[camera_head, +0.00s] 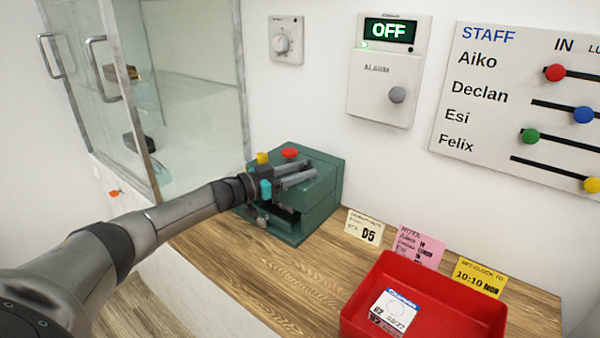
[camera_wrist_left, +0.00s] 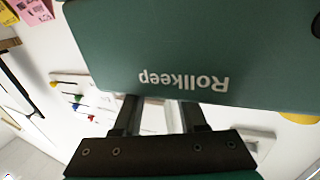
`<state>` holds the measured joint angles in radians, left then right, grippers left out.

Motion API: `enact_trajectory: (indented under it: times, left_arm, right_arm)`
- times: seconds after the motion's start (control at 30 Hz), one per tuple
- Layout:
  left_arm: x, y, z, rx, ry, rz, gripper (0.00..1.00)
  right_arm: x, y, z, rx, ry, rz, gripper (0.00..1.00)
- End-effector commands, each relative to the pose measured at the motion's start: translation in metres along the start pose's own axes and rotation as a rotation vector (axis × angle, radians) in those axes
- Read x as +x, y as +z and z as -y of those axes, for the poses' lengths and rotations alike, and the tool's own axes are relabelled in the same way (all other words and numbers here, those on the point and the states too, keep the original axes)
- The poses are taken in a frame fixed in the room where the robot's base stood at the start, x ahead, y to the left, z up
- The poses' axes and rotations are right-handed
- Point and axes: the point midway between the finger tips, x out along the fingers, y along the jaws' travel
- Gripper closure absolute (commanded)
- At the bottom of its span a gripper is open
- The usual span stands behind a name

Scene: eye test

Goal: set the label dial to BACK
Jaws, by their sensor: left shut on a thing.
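No dial with a readable BACK mark shows. A small grey wall unit with a round white dial (camera_head: 282,44) hangs at the upper left of the wall; its lettering is too small to read. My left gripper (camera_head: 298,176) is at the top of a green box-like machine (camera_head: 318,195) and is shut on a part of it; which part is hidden. In the left wrist view a green panel lettered "Rollkeep" (camera_wrist_left: 190,50), upside down there, hides the fingertips of my left gripper (camera_wrist_left: 160,108). The machine has a red cap on top and a small knob (camera_head: 262,222) low in front. My right gripper is not in view.
An alarm panel (camera_head: 381,100) showing OFF and a staff board (camera_head: 500,150) hang on the wall. A red tray (camera_head: 473,310) with a small box stands front right. Notes lean behind it. A glass cabinet (camera_head: 200,60) stands left. Wooden counter (camera_head: 300,285) is bare in front.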

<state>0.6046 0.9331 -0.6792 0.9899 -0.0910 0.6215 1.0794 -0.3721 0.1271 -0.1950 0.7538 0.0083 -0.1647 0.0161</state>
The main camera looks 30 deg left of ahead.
Motion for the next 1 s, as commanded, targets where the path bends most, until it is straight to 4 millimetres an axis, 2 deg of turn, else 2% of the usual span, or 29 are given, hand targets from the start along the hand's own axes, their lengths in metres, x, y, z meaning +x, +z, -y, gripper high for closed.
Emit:
enact_trajectory:
  times: [0.03, 0.27, 0.3, 0.53, 1.0]
  left_arm:
    - [-0.0024, 0.0025, 0.0057, 0.002, -0.012, -0.003, 1.00]
    - [-0.0034, 0.0032, 0.0076, 0.003, -0.017, -0.003, 1.00]
    - [-0.0036, 0.0033, 0.0079, 0.003, -0.018, -0.002, 0.56]
    - [-0.0030, 0.0046, 0.0064, 0.003, -0.015, -0.001, 0.30]
    - [-0.0021, 0.0052, -0.0005, 0.000, -0.006, 0.000, 0.29]
  right_arm:
    - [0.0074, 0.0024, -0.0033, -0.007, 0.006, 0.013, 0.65]
    - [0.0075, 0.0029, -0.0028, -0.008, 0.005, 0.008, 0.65]
    - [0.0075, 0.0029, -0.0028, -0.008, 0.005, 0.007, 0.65]
    - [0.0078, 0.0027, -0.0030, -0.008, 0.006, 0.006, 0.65]
    - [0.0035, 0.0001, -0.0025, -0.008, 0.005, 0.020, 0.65]
